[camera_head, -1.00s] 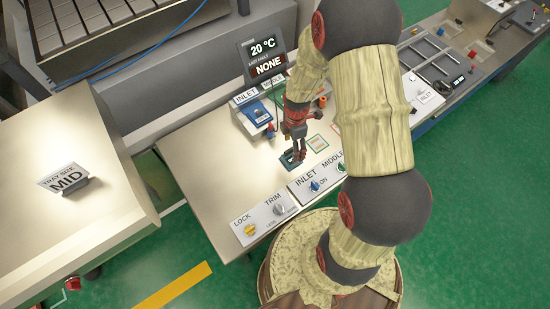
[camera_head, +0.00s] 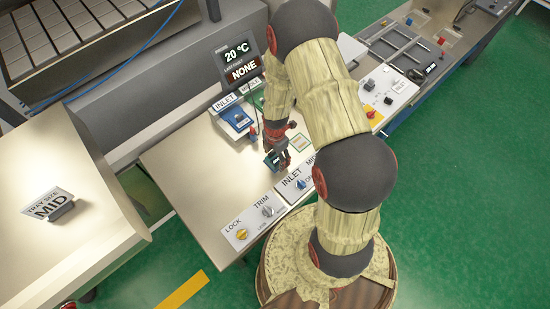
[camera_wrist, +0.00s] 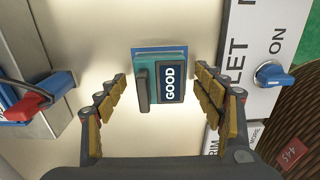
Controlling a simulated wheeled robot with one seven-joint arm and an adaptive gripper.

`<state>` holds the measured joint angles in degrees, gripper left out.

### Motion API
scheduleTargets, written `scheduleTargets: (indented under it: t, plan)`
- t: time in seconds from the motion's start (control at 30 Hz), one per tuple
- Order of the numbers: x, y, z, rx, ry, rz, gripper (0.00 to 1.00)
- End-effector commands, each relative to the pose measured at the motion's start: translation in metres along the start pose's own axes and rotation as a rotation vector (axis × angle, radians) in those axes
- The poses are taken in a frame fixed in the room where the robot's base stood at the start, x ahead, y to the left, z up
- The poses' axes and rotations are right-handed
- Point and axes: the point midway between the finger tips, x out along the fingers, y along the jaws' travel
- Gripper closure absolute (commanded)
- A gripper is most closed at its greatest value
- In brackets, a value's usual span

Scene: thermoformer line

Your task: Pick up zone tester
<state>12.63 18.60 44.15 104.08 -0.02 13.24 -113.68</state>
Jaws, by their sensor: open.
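The zone tester (camera_wrist: 160,82) is a small teal box with a dark handle bar and a dark screen reading GOOD. In the wrist view it lies on the pale table between the two fingers of my gripper (camera_wrist: 162,105). The fingers are spread, with a gap on each side of the tester. In the head view my gripper (camera_head: 279,156) is low over the table, and the tester (camera_head: 271,160) shows partly beside the fingers.
The control strip with LOCK, TRIM and INLET knobs (camera_head: 252,222) runs along the front edge. The table's left part is clear.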

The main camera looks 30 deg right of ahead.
Motion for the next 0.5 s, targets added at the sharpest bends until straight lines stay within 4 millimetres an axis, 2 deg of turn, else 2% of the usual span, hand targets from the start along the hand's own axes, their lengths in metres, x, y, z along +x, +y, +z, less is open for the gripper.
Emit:
scheduleTargets:
  t: [0.23, 0.5]
  plan:
    - [0.0020, 0.0003, 0.0002, 0.000, -0.001, 0.001, 0.32]
    - [0.0018, 0.0004, 0.0003, 0.000, -0.001, 0.001, 0.47]
